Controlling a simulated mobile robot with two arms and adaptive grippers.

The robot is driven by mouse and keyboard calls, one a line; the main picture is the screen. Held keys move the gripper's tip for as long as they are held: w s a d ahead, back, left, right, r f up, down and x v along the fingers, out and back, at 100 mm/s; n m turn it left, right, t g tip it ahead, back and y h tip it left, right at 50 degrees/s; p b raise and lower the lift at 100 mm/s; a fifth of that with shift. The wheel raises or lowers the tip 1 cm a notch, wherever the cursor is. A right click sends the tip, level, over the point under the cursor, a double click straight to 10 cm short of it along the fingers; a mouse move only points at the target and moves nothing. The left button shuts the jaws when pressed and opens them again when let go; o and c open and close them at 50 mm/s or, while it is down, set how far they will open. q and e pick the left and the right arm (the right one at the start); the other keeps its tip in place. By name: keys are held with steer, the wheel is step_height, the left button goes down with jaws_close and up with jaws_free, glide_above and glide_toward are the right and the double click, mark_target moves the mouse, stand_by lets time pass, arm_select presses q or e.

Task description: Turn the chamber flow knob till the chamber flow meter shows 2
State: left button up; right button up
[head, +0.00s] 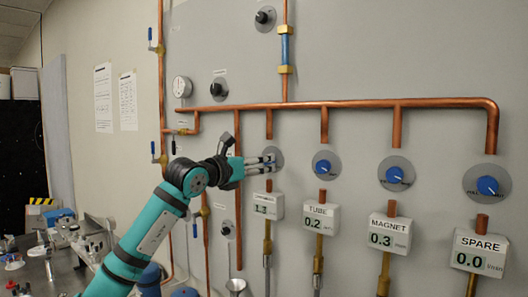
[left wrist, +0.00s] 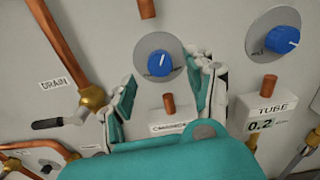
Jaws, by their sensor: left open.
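The chamber flow meter (head: 266,207) is a white box on the wall, and its display seems to read 1.3. In the left wrist view only the top of the chamber flow meter (left wrist: 170,127) shows; its reading is hidden behind my gripper. The chamber flow knob (left wrist: 160,64) is blue on a grey round plate. My left gripper (head: 270,162) is open in front of this plate, and its fingers mostly hide the knob in the head view. In the left wrist view the fingers stand apart below and either side of the knob; contact is not visible. My right gripper is not in view.
Similar blue knobs sit to the right above the tube meter (head: 321,219), magnet meter (head: 390,234) and spare meter (head: 480,253). A copper pipe (head: 350,105) runs above them. A drain valve handle (left wrist: 60,123) is left of my gripper. A cluttered bench (head: 50,270) stands lower left.

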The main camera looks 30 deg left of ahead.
arm_select(q)
steer(key=shift+w+d+p, duration=0.15)
steer(key=shift+w+p, duration=0.35)
steer(key=shift+w, duration=1.1)
jaws_close()
